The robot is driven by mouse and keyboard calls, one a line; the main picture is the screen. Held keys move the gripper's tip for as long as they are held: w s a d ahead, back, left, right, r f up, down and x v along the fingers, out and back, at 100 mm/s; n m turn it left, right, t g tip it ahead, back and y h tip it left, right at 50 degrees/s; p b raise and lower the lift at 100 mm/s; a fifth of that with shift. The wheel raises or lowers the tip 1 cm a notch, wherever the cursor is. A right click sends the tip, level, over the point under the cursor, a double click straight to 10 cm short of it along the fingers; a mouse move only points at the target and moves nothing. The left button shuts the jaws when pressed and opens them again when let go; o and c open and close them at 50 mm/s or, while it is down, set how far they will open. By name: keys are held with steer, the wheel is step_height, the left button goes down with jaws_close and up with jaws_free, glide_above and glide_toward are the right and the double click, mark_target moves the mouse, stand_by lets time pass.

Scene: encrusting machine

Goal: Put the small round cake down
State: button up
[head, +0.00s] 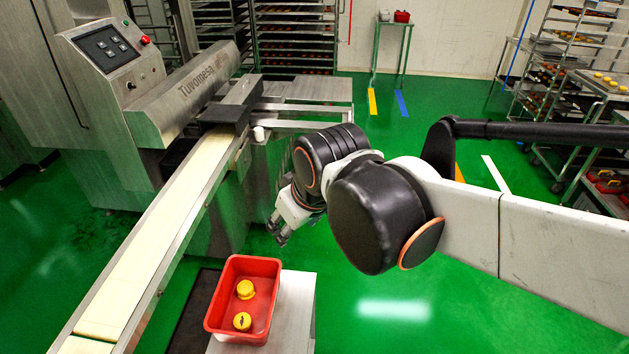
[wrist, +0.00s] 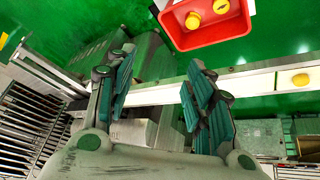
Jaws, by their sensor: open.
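Two small round yellow cakes lie in the red crate: one (head: 245,289) farther back and one (head: 242,321) nearer. Both also show in the wrist view, as one cake (wrist: 193,21) and another (wrist: 221,6). The red crate (head: 222,290) also shows at the top of the wrist view (wrist: 207,38). My gripper (head: 279,232) is beyond the crate in the head view, above and apart from it. In the wrist view my gripper (wrist: 160,92) has its fingers spread, with no cake between them. Another yellow cake (wrist: 300,80) sits on the pale belt at the right edge.
The conveyor belt (head: 150,245) runs left of the crate from the encrusting machine (head: 170,95). The crate stands on a light grey stand (head: 291,312). Tray racks (head: 295,35) stand at the back. Green floor is open to the right of the stand.

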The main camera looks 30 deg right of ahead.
steer(key=s+m, duration=0.1)
steer(key=s+d+m+t, duration=0.1)
steer(key=s, duration=0.2)
steer(key=shift+s+d+r+m+t, duration=0.3)
steer(key=shift+s+d+r+m, duration=0.05)
steer(key=shift+s+r+m, duration=0.05)
steer(key=shift+c, duration=0.5)
stand_by(2.1)
